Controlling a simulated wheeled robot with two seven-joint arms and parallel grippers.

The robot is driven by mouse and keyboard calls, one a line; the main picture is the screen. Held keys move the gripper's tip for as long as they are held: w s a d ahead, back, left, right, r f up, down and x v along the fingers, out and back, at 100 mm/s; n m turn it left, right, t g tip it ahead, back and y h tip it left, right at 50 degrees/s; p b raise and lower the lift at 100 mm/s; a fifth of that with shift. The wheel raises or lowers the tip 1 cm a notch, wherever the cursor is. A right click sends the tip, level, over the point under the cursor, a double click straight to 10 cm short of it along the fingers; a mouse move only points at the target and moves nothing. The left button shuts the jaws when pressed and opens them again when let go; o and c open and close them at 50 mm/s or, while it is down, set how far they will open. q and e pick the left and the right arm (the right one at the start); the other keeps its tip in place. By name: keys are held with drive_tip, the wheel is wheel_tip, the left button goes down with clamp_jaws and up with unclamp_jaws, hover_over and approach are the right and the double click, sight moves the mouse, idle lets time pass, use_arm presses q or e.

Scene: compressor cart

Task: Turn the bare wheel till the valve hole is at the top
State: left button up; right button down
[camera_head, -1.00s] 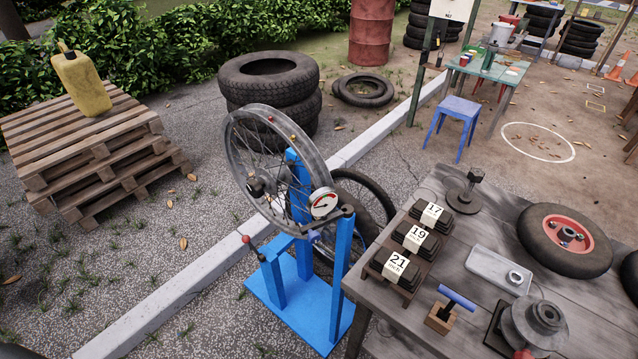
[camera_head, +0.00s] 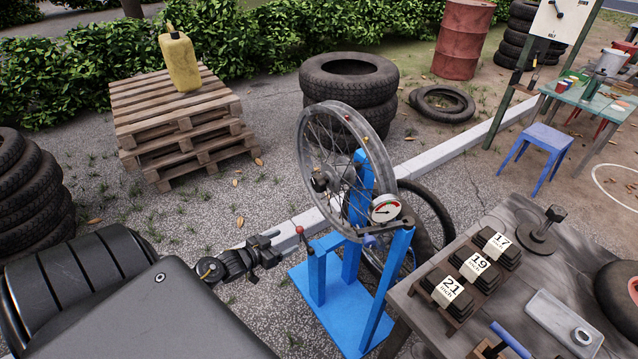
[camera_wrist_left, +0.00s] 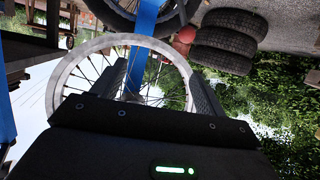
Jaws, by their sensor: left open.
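The bare wheel (camera_head: 382,158), a grey metal rim with thin spokes, stands upright in a blue stand (camera_head: 330,318). Small red and yellow dots show on its rim; I cannot make out the valve hole. A round dial (camera_head: 385,208) sits at the wheel's lower right. My left gripper (camera_head: 277,247) is open and empty, left of the stand near a red-knobbed lever (camera_head: 300,230), apart from the rim. In the left wrist view, the rim (camera_wrist_left: 70,65) shows beyond the open fingers (camera_wrist_left: 157,75). My right gripper is not in view.
A workbench (camera_head: 425,312) with weights labelled 17, 19 and 21 stands right of the stand. Stacked tyres (camera_head: 350,82) stand behind the wheel, and a pallet stack (camera_head: 185,125) with a yellow can (camera_head: 180,62) at back left. The paving between the pallets and stand is clear.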

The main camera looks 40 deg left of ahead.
sight(315, 184)
use_arm(q)
drive_tip(key=w+r+m+t+h, duration=0.1)
drive_tip(key=w+r+t+h, duration=0.1)
drive_tip(key=r, duration=0.7)
drive_tip(key=w+r+m+t+h, duration=0.1)
drive_tip(key=w+r+m+h, duration=0.1)
drive_tip(key=r, duration=0.7)
drive_tip(key=x, duration=1.1)
drive_tip(key=shift+w+f+p, duration=0.15)
drive_tip(key=shift+f+p, duration=0.15)
drive_tip(key=shift+p, duration=0.05)
drive_tip(key=c, duration=1.4)
